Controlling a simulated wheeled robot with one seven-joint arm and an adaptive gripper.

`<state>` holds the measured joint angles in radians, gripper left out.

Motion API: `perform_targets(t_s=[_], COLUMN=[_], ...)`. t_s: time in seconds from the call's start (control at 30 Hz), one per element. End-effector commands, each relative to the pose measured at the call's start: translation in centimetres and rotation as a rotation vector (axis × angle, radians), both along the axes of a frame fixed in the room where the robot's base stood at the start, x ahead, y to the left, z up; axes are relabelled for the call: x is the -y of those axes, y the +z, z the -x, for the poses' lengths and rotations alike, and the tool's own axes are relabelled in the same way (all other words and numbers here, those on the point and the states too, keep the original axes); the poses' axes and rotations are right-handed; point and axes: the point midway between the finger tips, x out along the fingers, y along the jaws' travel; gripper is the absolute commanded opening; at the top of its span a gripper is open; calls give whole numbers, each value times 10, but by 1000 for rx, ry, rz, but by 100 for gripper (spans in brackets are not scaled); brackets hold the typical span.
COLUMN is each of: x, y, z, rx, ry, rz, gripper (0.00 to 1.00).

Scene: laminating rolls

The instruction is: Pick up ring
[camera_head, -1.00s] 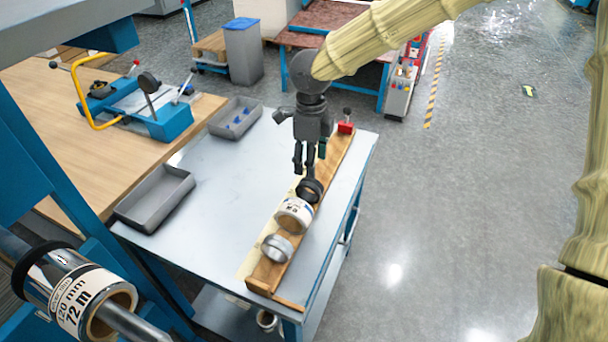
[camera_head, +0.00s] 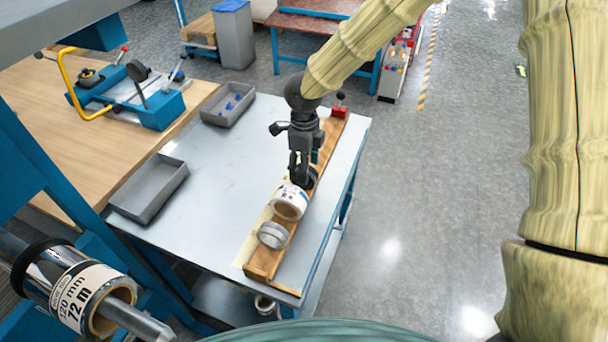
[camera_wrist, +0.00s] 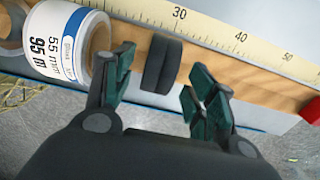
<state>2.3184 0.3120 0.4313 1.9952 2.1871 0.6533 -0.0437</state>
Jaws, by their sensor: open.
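A black ring (camera_wrist: 162,65) stands on edge in the wooden trough (camera_wrist: 268,86) between my two fingers in the wrist view. In the head view the black ring (camera_head: 310,177) is partly hidden behind my gripper (camera_head: 299,172). My gripper (camera_wrist: 158,78) is open, with one finger on each side of the ring and a visible gap on both sides. A silver-grey ring (camera_head: 273,235) sits at the near end of the trough. A white-labelled roll (camera_head: 290,203) lies between the two rings, close to my left finger in the wrist view.
A ruler scale (camera_wrist: 210,32) runs along the trough. A red stop (camera_head: 339,112) stands at its far end. Two grey bins (camera_head: 150,188) are on the left of the table (camera_head: 215,165), whose middle is clear. A large labelled roll (camera_head: 75,290) hangs at lower left.

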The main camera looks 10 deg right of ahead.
Motion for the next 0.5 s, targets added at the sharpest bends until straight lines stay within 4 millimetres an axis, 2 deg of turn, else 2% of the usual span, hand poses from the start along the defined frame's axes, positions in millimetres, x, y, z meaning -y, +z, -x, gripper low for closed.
perform_targets(t_s=[0.13, 0.4, 0.43, 0.5], x=[0, 0, 0, 0], y=[-12, -15, -15, -15], z=[0, 0, 0, 0], rx=[-1, 0, 0, 0], ry=[1, 0, 0, 0], rz=[1, 0, 0, 0], gripper=[56, 56, 54, 42])
